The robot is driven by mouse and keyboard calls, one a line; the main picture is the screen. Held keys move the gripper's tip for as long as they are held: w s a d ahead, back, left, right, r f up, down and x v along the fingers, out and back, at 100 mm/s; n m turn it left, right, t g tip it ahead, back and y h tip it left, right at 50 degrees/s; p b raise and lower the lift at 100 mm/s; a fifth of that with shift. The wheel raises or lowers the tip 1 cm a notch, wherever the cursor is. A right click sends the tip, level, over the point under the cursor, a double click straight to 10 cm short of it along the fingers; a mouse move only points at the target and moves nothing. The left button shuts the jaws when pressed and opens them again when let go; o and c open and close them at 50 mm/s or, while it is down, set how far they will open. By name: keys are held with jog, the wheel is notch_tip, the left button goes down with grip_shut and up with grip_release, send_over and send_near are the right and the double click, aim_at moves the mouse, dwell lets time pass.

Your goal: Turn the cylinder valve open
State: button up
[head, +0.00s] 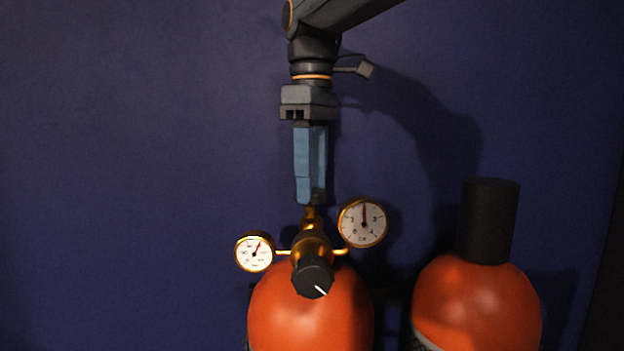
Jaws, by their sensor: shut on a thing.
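The cylinder valve (310,214) is a brass stem at the top of the regulator, above the left orange cylinder (311,312). My gripper (311,198) points straight down from above, its blue fingers shut on the top of the valve. The gripped part is hidden between the fingers. The brass regulator (312,244) carries a small left gauge (254,252), with its red needle up and to the right, and a larger right gauge (363,222), with its needle straight up. A black knob (312,278) faces forward, its white mark pointing lower right.
A second orange cylinder (477,300) with a tall black cap (488,220) stands to the right, apart from the first. A dark blue wall (130,150) is behind. The space left of the small gauge is clear.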

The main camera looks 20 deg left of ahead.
jog(key=shift+r, duration=0.1)
jog(key=o, duration=1.1)
jog(key=shift+c, duration=0.2)
notch_tip(320, 180, up, 7)
jog(key=shift+f+b, duration=0.15)
jog(key=shift+b, duration=0.7)
jog(key=shift+r, duration=0.5)
